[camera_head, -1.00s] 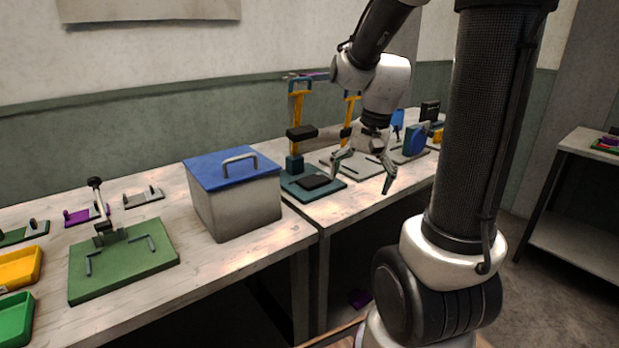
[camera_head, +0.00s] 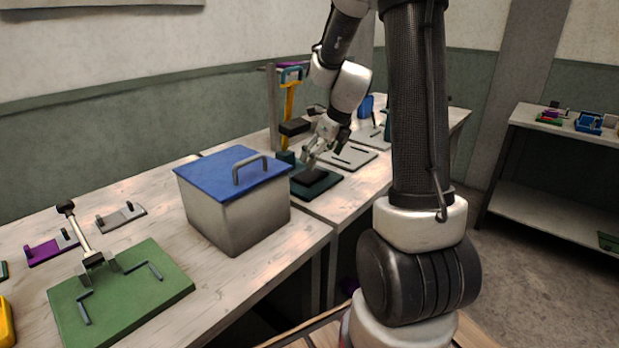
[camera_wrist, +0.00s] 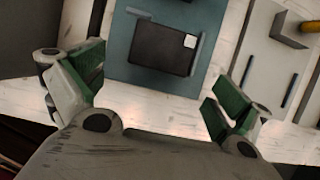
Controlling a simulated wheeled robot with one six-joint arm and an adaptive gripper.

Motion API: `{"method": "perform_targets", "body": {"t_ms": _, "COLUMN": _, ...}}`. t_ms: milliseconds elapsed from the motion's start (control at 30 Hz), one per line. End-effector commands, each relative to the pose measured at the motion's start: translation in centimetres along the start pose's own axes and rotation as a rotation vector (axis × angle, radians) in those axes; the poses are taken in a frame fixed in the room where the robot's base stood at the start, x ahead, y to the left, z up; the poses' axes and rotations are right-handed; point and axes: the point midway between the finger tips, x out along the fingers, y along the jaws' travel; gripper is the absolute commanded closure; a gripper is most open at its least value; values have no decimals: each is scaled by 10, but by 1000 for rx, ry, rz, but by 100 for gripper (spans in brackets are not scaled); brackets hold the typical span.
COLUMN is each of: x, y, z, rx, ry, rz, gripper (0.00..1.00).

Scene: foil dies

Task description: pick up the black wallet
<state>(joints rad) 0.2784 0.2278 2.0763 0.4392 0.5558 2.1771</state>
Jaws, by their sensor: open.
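The black wallet (camera_wrist: 160,49) lies flat on a dark teal base plate (camera_wrist: 122,71), between two low grey guides, with a small white square near one corner. In the head view the wallet (camera_head: 310,176) shows as a dark patch on the teal plate (camera_head: 325,186) of a press-like stand, partly behind my gripper. My gripper (camera_head: 312,160) is near the wallet, seemingly above it. In the wrist view my gripper (camera_wrist: 154,100) has its green-padded fingers wide apart, with nothing between them, and the wallet is ahead of them.
A grey box with a blue lid (camera_head: 232,190) stands left of the teal plate. A dark press head (camera_head: 295,127) overhangs behind the wallet. A grey plate with slots (camera_head: 352,157) lies to the right. A green fixture (camera_head: 125,295) is at the left front.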

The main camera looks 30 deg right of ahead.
Motion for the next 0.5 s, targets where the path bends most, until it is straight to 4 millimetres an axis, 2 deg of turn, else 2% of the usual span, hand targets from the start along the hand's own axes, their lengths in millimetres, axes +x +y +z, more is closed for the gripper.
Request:
{"method": "perform_targets", "body": {"t_ms": 400, "x": 59, "y": -3, "z": -8, "rx": -3, "ry": 4, "rz": 3, "gripper": 0}}
{"method": "perform_targets", "body": {"t_ms": 500, "x": 67, "y": -3, "z": -8, "rx": -3, "ry": 2, "rz": 1, "gripper": 0}}
